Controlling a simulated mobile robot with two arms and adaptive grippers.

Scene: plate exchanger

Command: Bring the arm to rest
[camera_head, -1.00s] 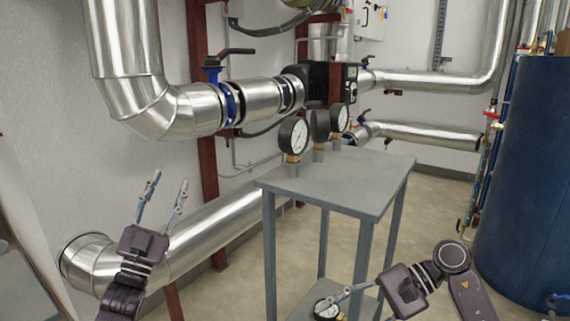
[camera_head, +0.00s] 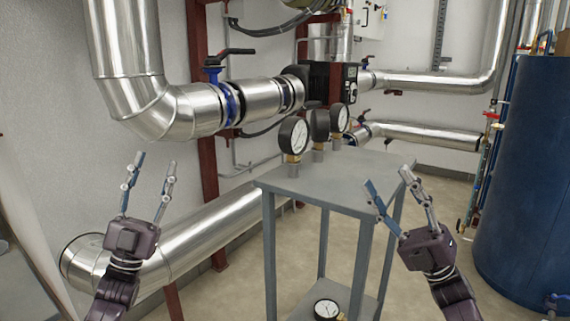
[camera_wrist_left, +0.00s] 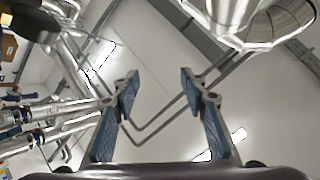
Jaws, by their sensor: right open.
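My left gripper (camera_head: 149,172) is raised at the left of the head view, in front of the wall and the lower pipe, with its fingers spread and nothing between them. In the left wrist view its two fingers (camera_wrist_left: 158,95) stand apart and empty, facing up toward pipes and the ceiling. My right gripper (camera_head: 388,187) is at the right of the head view, raised in front of the table's right side. Its fingers are apart and empty, pointing up and a little left.
A grey table (camera_head: 330,184) stands between my arms. Several pressure gauges (camera_head: 293,135) stand on its top, and another gauge (camera_head: 327,309) lies on the lower shelf. Silver pipes (camera_head: 262,100) with a blue-flanged valve run behind it. A blue tank (camera_head: 530,180) stands at right.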

